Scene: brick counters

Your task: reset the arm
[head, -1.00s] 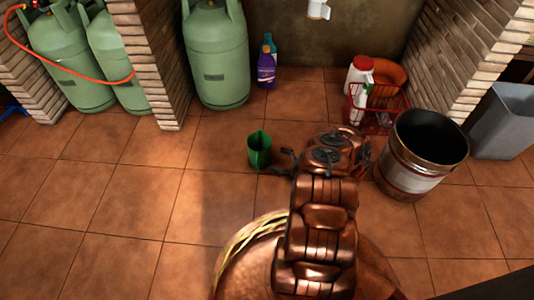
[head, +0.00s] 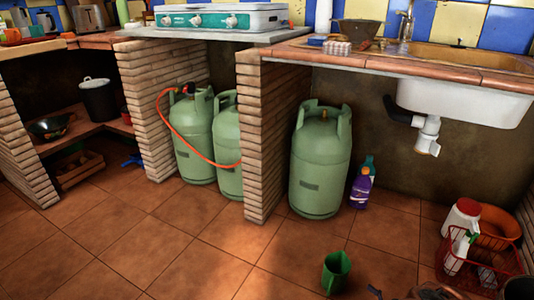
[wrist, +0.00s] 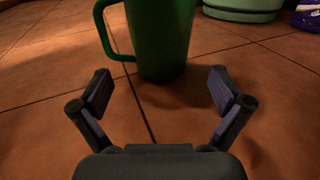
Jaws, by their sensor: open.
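My gripper (wrist: 161,92) is open and empty in the wrist view, its two fingers spread wide just above the tiled floor. A green mug (wrist: 160,35) stands upright right in front of the fingers, apart from them, with its handle to the left. Its top is cut off by the wrist view's edge. In the head view the mug (head: 336,272) is on the floor near the bottom edge. Only a small part of my arm shows there at the bottom right; the rest is out of frame.
Green gas cylinders (head: 320,165) stand between brick walls (head: 268,140) under the counter. A purple bottle (head: 360,190) is beside one. A red basket (head: 470,262) with a white bottle and an orange pot is at the right. The tiled floor at left is clear.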

